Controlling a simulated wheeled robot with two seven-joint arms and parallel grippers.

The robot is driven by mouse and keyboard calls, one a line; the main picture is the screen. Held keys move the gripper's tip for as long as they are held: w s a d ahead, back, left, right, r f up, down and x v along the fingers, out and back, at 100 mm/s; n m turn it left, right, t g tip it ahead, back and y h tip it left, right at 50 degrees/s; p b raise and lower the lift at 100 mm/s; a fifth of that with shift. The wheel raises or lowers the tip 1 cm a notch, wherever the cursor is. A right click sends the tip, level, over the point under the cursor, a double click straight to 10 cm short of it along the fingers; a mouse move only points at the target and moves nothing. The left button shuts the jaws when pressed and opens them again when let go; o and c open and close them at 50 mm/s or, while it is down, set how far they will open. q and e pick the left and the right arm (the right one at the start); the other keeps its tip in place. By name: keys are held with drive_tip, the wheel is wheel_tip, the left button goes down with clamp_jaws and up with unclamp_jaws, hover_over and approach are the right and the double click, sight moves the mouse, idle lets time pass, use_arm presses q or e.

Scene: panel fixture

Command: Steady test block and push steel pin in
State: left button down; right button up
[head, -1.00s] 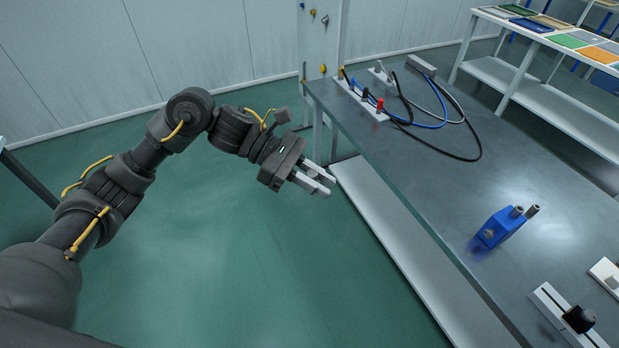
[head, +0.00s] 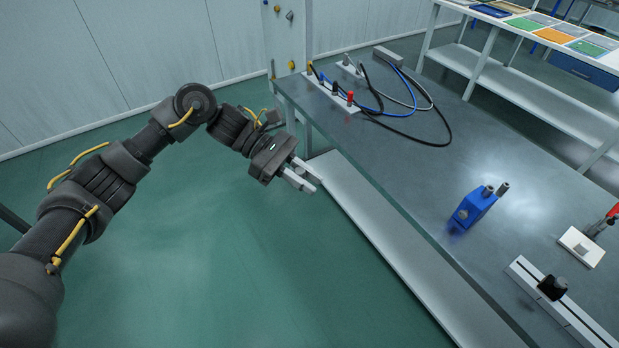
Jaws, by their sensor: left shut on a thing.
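The blue test block (head: 468,213) stands on the grey bench in the head view, right of centre. Two grey metal cylinders (head: 502,188) stick up from its top, one higher than the other. I cannot tell whether either is the steel pin. My left gripper (head: 312,182) is out over the floor beside the bench's near edge, well left of the block and apart from it. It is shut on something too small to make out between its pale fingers. My right gripper is not in view.
A slotted rail with a black knob (head: 552,288) and a white plate (head: 581,247) with a red-handled part lie at the bench's right. Cables with plugs (head: 395,100) lie at the far end. The bench (head: 400,175) is clear between cables and block.

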use_arm(q)
drive_tip(key=s+a+r+n+t+h, duration=0.1)
drive_tip(key=s+a+r+n+t, duration=0.6)
drive_tip(key=a+r, duration=0.25)
drive_tip(key=w+d+n+t+y, duration=0.2)
drive_tip(key=w+d+n+t, duration=0.3)
drive_tip(key=w+d, duration=0.4)
drive_tip(key=d+t, duration=0.1)
drive_tip(key=d, duration=0.2)
drive_tip(key=shift+w+d+r, duration=0.15)
drive_tip(key=shift+w+d, duration=0.1)
drive_tip(key=shift+w, duration=0.1)
drive_tip(key=s+a+m+g+h, duration=0.1)
drive_tip(key=s+a+m+g, duration=0.1)
drive_tip(key=a, duration=0.8)
drive_tip(key=s+a+f+n+t, duration=0.1)
drive_tip(key=s+a+f, duration=0.1)
drive_tip(key=a+f, duration=0.4)
drive_tip(key=s+a+f+n+t+y, duration=0.1)
drive_tip(key=s+a+f, duration=0.1)
drive_tip(key=a+f, duration=0.4)
drive_tip(key=shift+s+f, duration=0.3)
drive_tip(key=shift+f, duration=0.15)
